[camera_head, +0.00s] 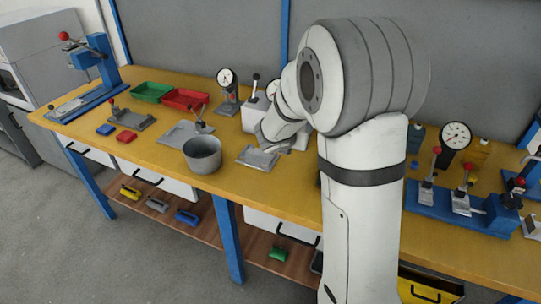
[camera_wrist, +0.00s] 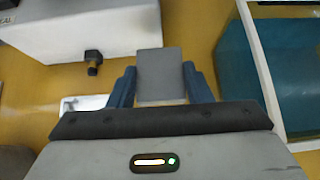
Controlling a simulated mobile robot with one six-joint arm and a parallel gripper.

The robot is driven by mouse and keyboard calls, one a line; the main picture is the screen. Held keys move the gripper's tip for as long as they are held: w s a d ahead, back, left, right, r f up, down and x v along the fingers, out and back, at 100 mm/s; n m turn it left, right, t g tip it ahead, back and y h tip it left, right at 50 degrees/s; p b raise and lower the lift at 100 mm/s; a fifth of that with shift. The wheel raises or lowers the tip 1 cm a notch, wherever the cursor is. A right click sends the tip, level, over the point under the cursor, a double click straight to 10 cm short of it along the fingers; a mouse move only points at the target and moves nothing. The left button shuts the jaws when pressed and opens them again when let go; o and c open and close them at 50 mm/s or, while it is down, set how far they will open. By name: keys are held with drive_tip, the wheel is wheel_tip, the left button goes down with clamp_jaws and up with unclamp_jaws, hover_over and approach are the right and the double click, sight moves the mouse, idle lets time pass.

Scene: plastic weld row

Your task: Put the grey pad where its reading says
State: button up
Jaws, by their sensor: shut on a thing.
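My gripper (camera_wrist: 161,78) is shut on the grey pad (camera_wrist: 162,70), a flat grey block between its two blue fingers in the wrist view. The pad is held above the yellow tabletop. In the head view my arm hides the fingertips and the pad. The needles are too small to read. A green tray (camera_head: 150,92) and a red tray (camera_head: 185,99) stand side by side at the back left.
A white box (camera_wrist: 80,30) with a black knob and a clear-sided blue container (camera_wrist: 250,80) flank my gripper. A grey pot (camera_head: 203,155) stands near the front edge. Clamps and a large dial (camera_head: 456,135) stand right.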

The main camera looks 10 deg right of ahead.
wheel_tip(320, 180, down, 7)
drive_tip(key=shift+f+b, duration=0.1)
drive_tip(key=shift+b, duration=0.85)
drive_tip(key=shift+f, duration=0.2)
drive_tip(key=o, duration=1.1)
drive_tip(key=shift+r, duration=0.15)
